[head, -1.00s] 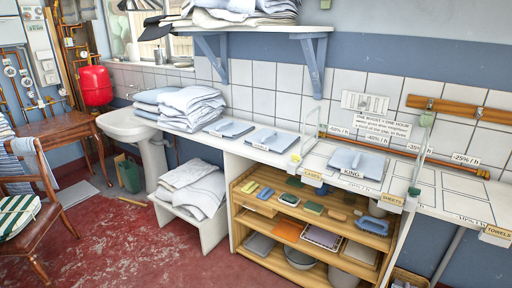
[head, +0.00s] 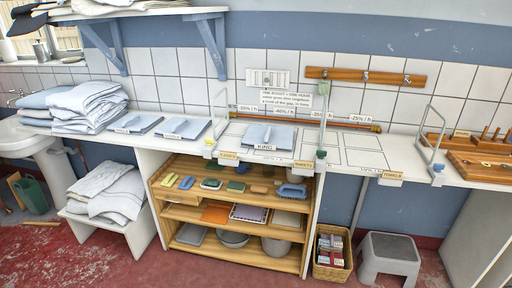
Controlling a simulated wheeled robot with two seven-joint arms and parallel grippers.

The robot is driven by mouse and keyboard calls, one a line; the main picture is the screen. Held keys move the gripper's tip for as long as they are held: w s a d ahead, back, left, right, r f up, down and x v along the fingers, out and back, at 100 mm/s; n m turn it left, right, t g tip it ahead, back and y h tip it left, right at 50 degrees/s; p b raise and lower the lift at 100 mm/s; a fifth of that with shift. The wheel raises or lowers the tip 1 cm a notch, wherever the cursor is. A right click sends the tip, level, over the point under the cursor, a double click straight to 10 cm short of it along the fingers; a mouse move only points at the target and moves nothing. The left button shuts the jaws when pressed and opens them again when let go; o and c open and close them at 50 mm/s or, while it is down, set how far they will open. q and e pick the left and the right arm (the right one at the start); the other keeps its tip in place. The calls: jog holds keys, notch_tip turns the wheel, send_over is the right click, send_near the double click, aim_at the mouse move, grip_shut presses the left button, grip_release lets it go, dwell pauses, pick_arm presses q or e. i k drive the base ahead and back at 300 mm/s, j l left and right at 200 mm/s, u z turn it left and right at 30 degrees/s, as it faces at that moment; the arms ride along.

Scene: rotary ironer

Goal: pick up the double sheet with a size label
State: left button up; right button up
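Two flat folded pale blue sheets lie side by side on the white counter: a left one (head: 136,122) and a right one (head: 184,128). Each has a small label at its front edge, too small to read, so I cannot tell which is the double. A third folded sheet (head: 268,135) lies further right behind a label reading KING, inside a marked area between thin upright frames. Neither of my grippers is in view.
Stacked folded linen (head: 90,104) stands left of the sheets. A wooden shelf unit (head: 233,213) with brushes and bowls is under the counter. Outlined empty spaces (head: 362,157) lie right of the KING sheet. A grey stool (head: 388,256) and a basket (head: 331,262) stand on the floor.

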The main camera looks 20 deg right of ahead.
aim_at(188, 129)
jog(key=i+j+z, duration=0.15)
jog(key=i+j, duration=0.55)
jog(key=i+j+z, duration=0.15)
jog(key=i+j, duration=0.55)
jog(key=j, duration=0.15)
